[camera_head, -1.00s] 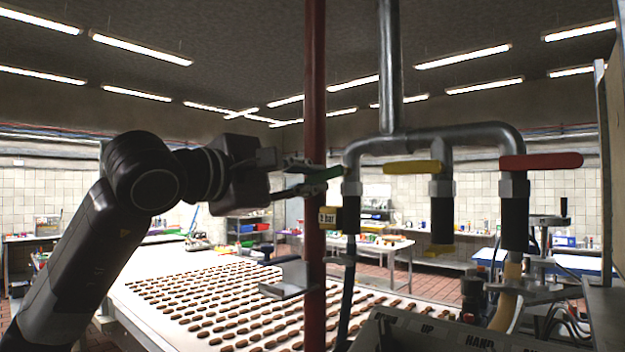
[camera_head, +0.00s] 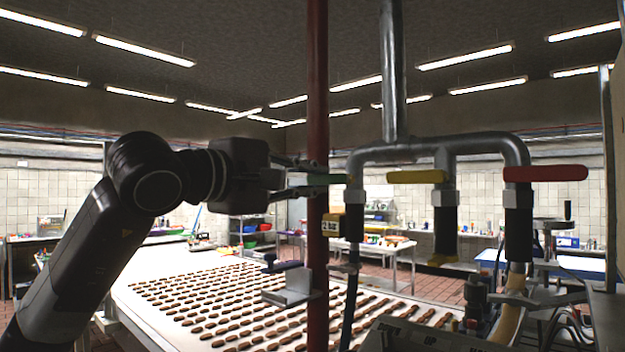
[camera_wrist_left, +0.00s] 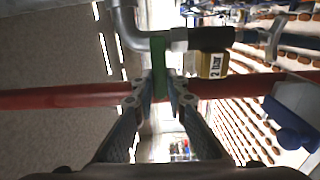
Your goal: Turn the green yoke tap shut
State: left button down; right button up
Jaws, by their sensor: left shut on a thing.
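The green tap handle (camera_head: 337,179) sits on the leftmost branch of the grey pipe manifold (camera_head: 440,146) and lies about level, pointing left across the red post. My left gripper (camera_head: 300,180) is shut on its left end, at the red post. In the left wrist view the green handle (camera_wrist_left: 159,60) runs between the two fingers of my left gripper (camera_wrist_left: 160,98), one on each side. A yellow tag (camera_head: 331,224) marked "2 bar" hangs below this tap; it also shows in the left wrist view (camera_wrist_left: 213,65). My right gripper is not in view.
The red post (camera_head: 317,100) stands right by the gripper. A yellow handle (camera_head: 415,176) and a red handle (camera_head: 545,173) lie level on the other branches. Below, a white conveyor (camera_head: 150,275) carries rows of brown pieces.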

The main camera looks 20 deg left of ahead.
pick_arm(q)
jog(key=c, duration=1.9)
grip_release()
jog(key=shift+c, duration=0.2)
jog(key=v, duration=1.2)
